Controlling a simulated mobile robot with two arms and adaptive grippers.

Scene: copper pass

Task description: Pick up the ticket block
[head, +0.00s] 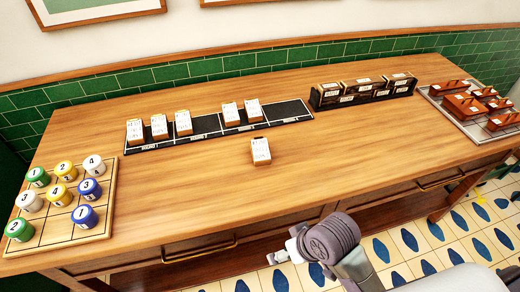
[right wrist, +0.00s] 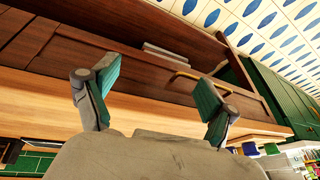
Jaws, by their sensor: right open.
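A white ticket block (head: 261,151) with dark print stands alone on the wooden counter (head: 350,150), in front of a long black rack (head: 205,134). Several similar white blocks stand in that rack, in a left group and a right group. My right gripper (right wrist: 170,78) is open and empty in the right wrist view, with green pads on both fingers. In the head view it is at the bottom centre, beyond the counter's front edge and apart from the block. The ticket block is not seen in the right wrist view. My left gripper is not in view.
A wooden grid tray (head: 106,224) with numbered green, yellow, white and blue pieces is at the left. A dark holder (head: 364,91) with labelled boxes stands at the back. A grey tray (head: 442,110) with red-brown handled blocks is at the right. Counter around the lone block is clear.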

